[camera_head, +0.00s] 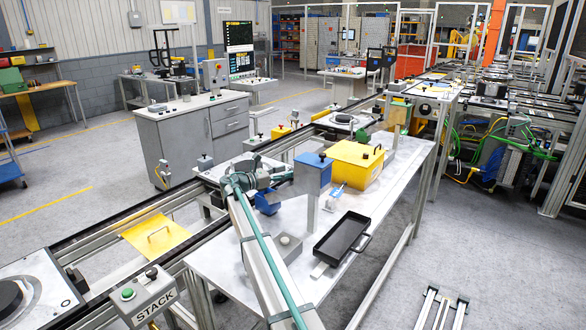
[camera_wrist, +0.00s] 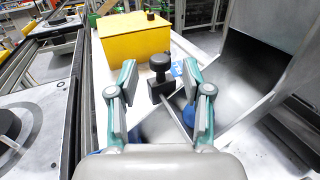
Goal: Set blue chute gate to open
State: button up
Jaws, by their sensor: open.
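The blue chute (camera_head: 312,174) stands on the light worktable in the head view, with a small dark knob on top. A lower blue part (camera_head: 267,203) sits to its left, close to my gripper (camera_head: 243,182). In the wrist view my gripper (camera_wrist: 159,80) is open, with one finger on each side of a black knob (camera_wrist: 160,64) on a dark block. Visible gaps separate the knob from both fingers. A thin rod runs from the block toward a rounded blue piece (camera_wrist: 189,116), partly hidden by the right finger. I cannot tell the gate's position.
A yellow box (camera_head: 355,166) with a handle stands behind the blue chute; it also shows in the wrist view (camera_wrist: 135,42). A black tray (camera_head: 342,239) lies at the table's front. A large grey metal chute surface (camera_wrist: 258,75) is close on the right. A conveyor runs along the left.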

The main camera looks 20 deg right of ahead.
aim_at(292, 169)
jog(key=shift+w+d+p, duration=0.15)
jog(key=shift+d+p, duration=0.1)
jog(key=shift+d, duration=0.75)
jog(key=shift+w+d+p, duration=0.1)
jog(key=shift+d+p, duration=0.1)
jog(key=shift+d, duration=0.8)
grip_shut()
